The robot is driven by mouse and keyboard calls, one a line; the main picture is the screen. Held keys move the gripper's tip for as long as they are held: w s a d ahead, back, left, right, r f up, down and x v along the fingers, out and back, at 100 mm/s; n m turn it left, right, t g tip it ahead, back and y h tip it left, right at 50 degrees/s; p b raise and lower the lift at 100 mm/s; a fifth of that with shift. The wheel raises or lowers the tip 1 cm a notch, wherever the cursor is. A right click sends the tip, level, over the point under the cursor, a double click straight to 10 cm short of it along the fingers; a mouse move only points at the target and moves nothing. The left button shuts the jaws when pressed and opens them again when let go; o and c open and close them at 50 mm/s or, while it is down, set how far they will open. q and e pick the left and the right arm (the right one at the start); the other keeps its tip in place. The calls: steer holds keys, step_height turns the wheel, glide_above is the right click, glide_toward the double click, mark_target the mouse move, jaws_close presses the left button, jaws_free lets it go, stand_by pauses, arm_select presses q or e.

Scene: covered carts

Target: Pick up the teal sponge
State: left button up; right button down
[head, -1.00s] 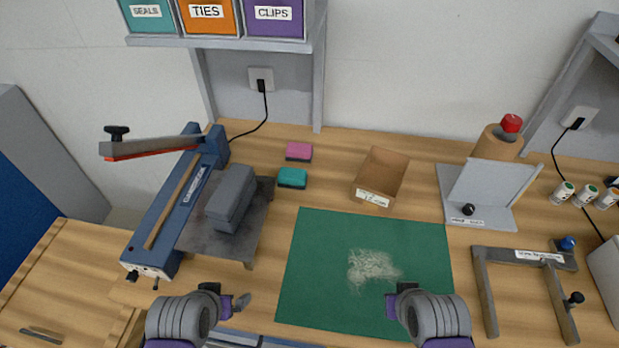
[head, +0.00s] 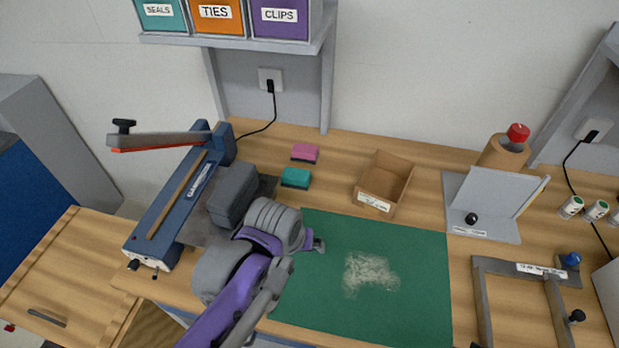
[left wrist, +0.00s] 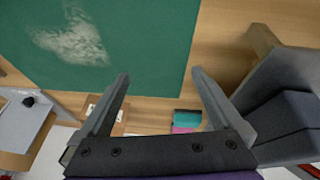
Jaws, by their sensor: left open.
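The teal sponge (head: 296,177) lies on the wooden bench, behind the green mat's far left corner and in front of a pink sponge (head: 305,153). My right gripper is out of view.
The green mat (head: 415,285) bears a whitish dusty patch (head: 369,273). A grey block (head: 231,194) and the blue lever machine (head: 170,222) stand left of the sponge. An open cardboard box (head: 384,182) stands right of it, with bare bench between.

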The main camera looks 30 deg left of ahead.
arm_select(q)
steer(key=w+a+r+n+g, duration=0.1)
steer(key=w+a+r+n, duration=0.1)
steer(key=w+n, duration=0.15)
steer(key=w+a+r+n, duration=0.2)
steer(key=w, duration=0.3)
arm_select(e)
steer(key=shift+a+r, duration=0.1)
arm_select(q)
steer(key=n+g, duration=0.3)
steer(key=n, duration=0.8)
glide_above(296, 173)
steer(key=shift+s+f, duration=0.2)
steer(key=shift+f, duration=0.35)
steer(key=shift+s+f, duration=0.2)
steer(key=shift+f, duration=0.3)
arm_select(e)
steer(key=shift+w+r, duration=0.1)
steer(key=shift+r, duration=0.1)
arm_select(q)
steer(key=shift+w+a+f, duration=0.1)
steer(key=shift+w+f, duration=0.05)
steer(key=shift+f, duration=0.35)
steer(key=f, duration=0.6)
steer(key=shift+w+f+p, duration=0.2)
steer(key=shift+f+p, duration=0.1)
steer(key=shift+f, duration=0.05)
steer(key=c, duration=1.3)
steer(key=shift+r, duration=0.1)
steer(key=shift+c, duration=0.2)
